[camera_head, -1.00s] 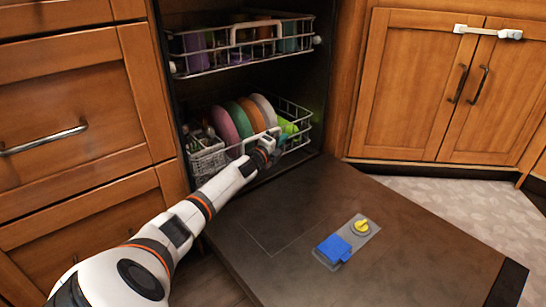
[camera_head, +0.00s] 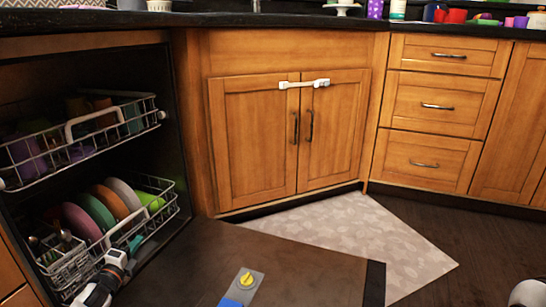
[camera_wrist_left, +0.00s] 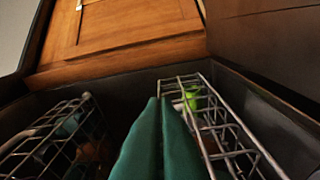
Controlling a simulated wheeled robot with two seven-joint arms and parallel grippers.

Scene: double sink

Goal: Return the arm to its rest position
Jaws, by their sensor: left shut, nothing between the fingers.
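My left gripper (camera_head: 136,244) is at the front right part of the lower dishwasher rack (camera_head: 166,186), with the white arm coming up from the bottom left. In the left wrist view its teal fingers (camera_wrist_left: 158,105) are together with nothing between them. I cannot tell whether it touches the rack. Several coloured plates (camera_head: 96,210) stand upright in that rack, with a green item (camera_head: 150,201) beside them.
The upper rack (camera_head: 150,106) is partly out above. The open dishwasher door (camera_head: 300,270) lies low in front, with a yellow knob (camera_head: 246,280) and a blue piece (camera_head: 230,302) on it. A latch (camera_head: 304,84) spans the cabinet doors.

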